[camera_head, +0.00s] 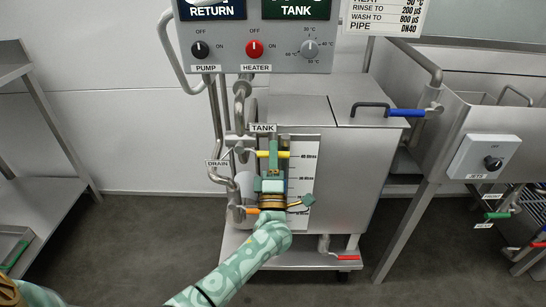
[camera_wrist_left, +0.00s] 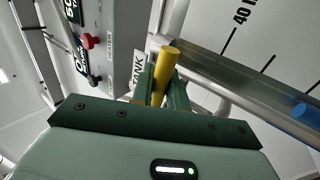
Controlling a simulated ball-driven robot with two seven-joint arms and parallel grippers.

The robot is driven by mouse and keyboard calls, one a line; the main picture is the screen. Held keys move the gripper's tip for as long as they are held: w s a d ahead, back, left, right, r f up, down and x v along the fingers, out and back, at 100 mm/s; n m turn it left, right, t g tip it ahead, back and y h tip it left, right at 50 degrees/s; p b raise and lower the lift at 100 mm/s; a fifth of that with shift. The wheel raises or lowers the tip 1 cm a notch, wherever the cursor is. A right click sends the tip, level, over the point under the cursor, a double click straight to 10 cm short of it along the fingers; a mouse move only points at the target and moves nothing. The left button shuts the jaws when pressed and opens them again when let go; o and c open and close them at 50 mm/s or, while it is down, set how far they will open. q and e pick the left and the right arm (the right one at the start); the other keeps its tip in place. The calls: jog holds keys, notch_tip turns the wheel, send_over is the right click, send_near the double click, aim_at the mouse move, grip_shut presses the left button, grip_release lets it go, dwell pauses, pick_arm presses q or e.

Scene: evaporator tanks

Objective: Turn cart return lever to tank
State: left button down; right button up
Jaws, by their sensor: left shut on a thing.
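A yellow-handled lever (camera_head: 284,154) sits on the pipework at the tank's left front, just below the TANK label (camera_head: 263,128). Its handle lies about level and points right in the head view. My left gripper (camera_head: 273,152) is shut on this handle, coming from below and in front. In the left wrist view the yellow handle (camera_wrist_left: 165,61) stands between the two green fingers (camera_wrist_left: 163,88), with the TANK label (camera_wrist_left: 138,70) beside it. My gripper covers part of the lever and pipe behind it. My right gripper is not in view.
An orange handle (camera_head: 252,211) is low on the pipes by my wrist, near the DRAIN label (camera_head: 217,163). The steel tank (camera_head: 350,165) stands right behind. Above is the control box (camera_head: 254,40) with pump and heater knobs.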

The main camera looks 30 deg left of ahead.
pick_arm(q)
jog(key=shift+n, duration=0.3)
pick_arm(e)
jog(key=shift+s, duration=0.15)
pick_arm(q)
jog(key=c, duration=1.5)
grip_release()
jog(key=shift+r, duration=0.1)
jog(key=shift+o, duration=0.5)
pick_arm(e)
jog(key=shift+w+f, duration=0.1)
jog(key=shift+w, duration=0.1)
pick_arm(q)
jog(key=shift+s, duration=0.1)
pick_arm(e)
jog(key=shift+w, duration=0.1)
